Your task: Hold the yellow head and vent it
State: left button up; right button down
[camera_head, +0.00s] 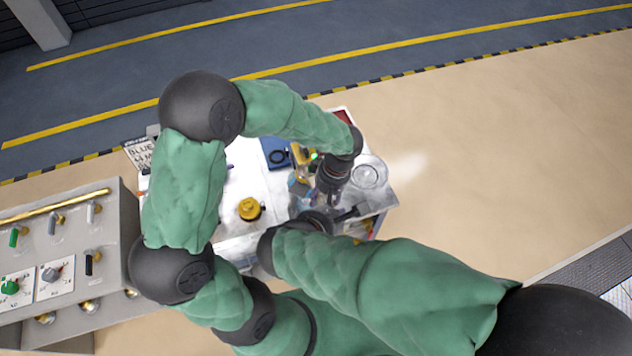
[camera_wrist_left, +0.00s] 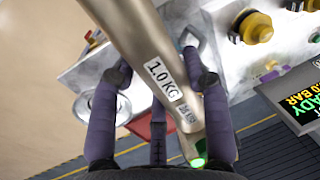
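A round yellow knob (camera_head: 250,208) stands on the white bench top in the head view. A similar yellow knob (camera_wrist_left: 256,27) shows at the top right of the left wrist view. A smaller yellow part (camera_head: 298,155) sits beside a green light near my left wrist; I cannot tell which yellow part is the named head. My left gripper (camera_wrist_left: 155,65) has purple fingers on both sides of a metal cylinder (camera_wrist_left: 140,45) labelled 1.0 KG, with a green light at its lower end. Whether they press on it is unclear. My right gripper (camera_head: 345,215) is near the left one, its fingers mostly hidden.
A clear round dish (camera_head: 368,172) is at the bench's right end. A display (camera_wrist_left: 300,98) reading READY stands right in the left wrist view. A grey control panel (camera_head: 60,255) with knobs and levers is at the left. Open floor (camera_head: 500,140) lies to the right.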

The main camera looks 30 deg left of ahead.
pick_arm(q)
jog(key=o, duration=0.4)
notch_tip(320, 180, up, 12)
jog(key=w+d, duration=0.1)
jog(key=shift+w+d, duration=0.25)
jog(key=shift+w, duration=0.15)
jog(key=shift+f, duration=0.15)
